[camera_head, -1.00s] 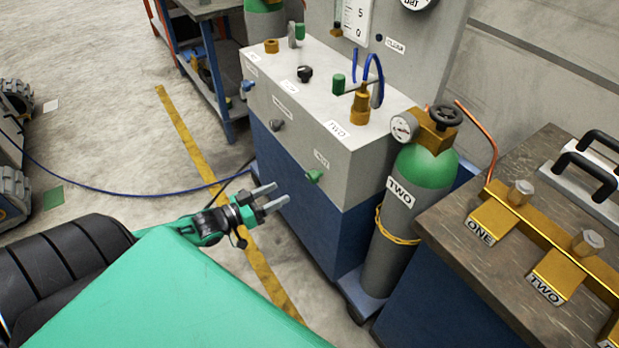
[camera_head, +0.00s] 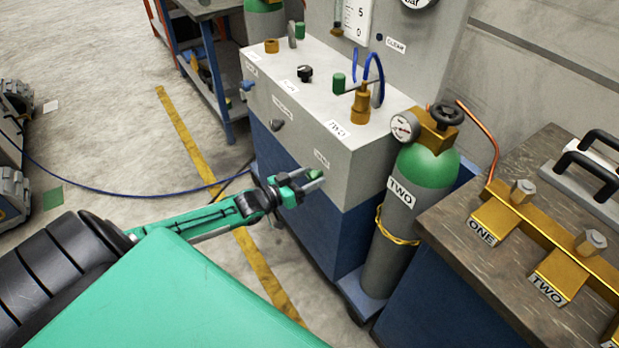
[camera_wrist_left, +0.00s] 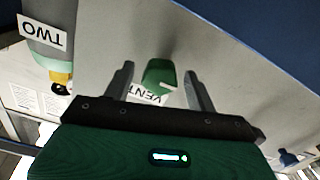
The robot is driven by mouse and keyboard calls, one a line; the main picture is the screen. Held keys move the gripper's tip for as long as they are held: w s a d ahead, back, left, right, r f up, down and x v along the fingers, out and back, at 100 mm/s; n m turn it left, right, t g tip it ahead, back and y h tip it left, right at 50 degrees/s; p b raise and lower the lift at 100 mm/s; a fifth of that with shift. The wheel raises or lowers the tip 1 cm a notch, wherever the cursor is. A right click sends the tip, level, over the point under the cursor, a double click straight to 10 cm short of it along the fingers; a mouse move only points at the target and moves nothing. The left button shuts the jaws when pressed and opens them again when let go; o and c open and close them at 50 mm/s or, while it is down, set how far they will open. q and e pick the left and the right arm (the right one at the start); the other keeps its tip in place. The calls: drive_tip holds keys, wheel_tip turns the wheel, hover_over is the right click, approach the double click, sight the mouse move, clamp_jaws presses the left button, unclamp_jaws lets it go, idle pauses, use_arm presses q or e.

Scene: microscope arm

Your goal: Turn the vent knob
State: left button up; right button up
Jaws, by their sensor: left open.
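The green vent knob (camera_head: 317,174) sits on the front face of the grey and blue cabinet (camera_head: 310,152), near its lower right. In the left wrist view the green knob (camera_wrist_left: 158,76) lies between my two fingers, beside a label reading VENT (camera_wrist_left: 146,97). My left gripper (camera_head: 312,180) is open, with one finger on each side of the knob; it also shows in the left wrist view (camera_wrist_left: 160,83). I cannot tell whether the fingers touch the knob. My right gripper is not in view.
A green-topped gas cylinder (camera_head: 397,215) labelled TWO stands just right of the cabinet. A wooden bench (camera_head: 450,230) with brass blocks is at the right.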

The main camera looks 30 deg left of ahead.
use_arm(q)
drive_tip(key=shift+c, duration=0.7)
drive_tip(key=c, duration=0.9)
drive_tip(key=shift+o, duration=0.2)
